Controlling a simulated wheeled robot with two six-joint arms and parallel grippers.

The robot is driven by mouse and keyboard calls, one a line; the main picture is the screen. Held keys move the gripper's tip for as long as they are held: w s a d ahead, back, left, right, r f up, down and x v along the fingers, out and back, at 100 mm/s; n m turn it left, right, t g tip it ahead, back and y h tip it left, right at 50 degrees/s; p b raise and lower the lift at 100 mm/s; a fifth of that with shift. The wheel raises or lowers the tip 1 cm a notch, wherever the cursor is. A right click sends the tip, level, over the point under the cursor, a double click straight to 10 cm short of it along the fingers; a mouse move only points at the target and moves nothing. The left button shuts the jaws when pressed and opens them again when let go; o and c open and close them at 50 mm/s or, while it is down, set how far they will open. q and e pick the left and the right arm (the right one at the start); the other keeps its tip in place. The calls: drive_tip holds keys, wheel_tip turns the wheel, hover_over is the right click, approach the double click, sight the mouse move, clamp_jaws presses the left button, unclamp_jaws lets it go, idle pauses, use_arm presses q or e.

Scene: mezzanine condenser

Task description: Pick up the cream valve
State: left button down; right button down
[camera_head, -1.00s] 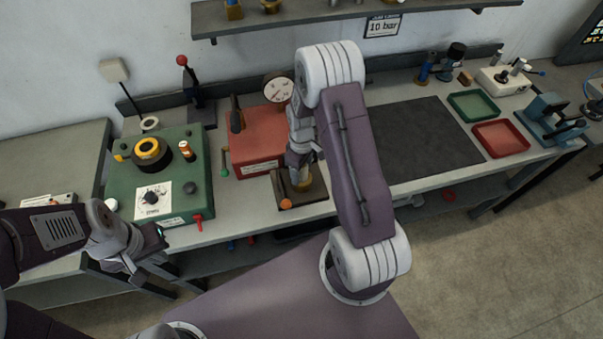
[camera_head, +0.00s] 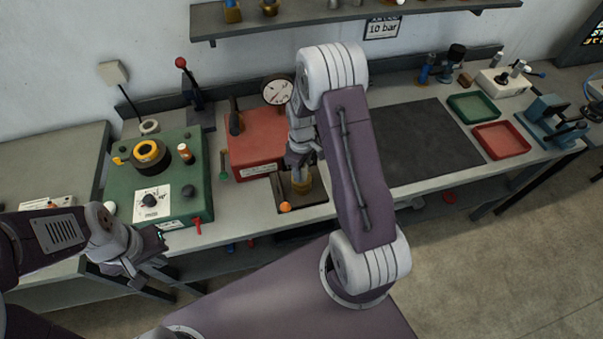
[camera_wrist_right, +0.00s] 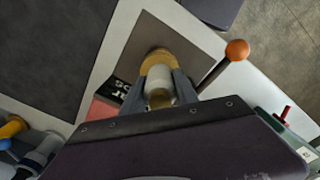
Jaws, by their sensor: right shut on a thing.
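The cream valve (camera_wrist_right: 160,78) is a short pale cylinder with brass-coloured ends, in the middle of the right wrist view. My right gripper (camera_wrist_right: 161,88) is shut on it, one finger on each side. In the head view my right gripper (camera_head: 299,160) points down over the dark square stand (camera_head: 310,201). The brass lower end (camera_head: 302,183) shows under it; the cream part is mostly hidden by the gripper. I cannot tell whether the valve touches the stand. My left gripper (camera_head: 150,258) is off the bench's front edge at the left, away from the valve; its opening is unclear.
A lever with an orange knob (camera_head: 285,206) juts from the stand's front. A red box (camera_head: 255,140) with a gauge (camera_head: 277,91) stands behind it, and a green unit (camera_head: 160,180) stands left. A dark mat (camera_head: 415,140) lies clear at right. A shelf (camera_head: 350,14) hangs above.

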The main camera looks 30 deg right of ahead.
wheel_tip(320, 180, up, 3)
drive_tip(key=shift+w+f+b, duration=0.1)
drive_tip(key=shift+b, duration=0.35)
drive_tip(key=s+r+b, duration=0.2)
drive_tip(key=s+r, duration=0.5)
drive_tip(key=s, duration=0.5)
drive_tip(key=shift+a, duration=0.25)
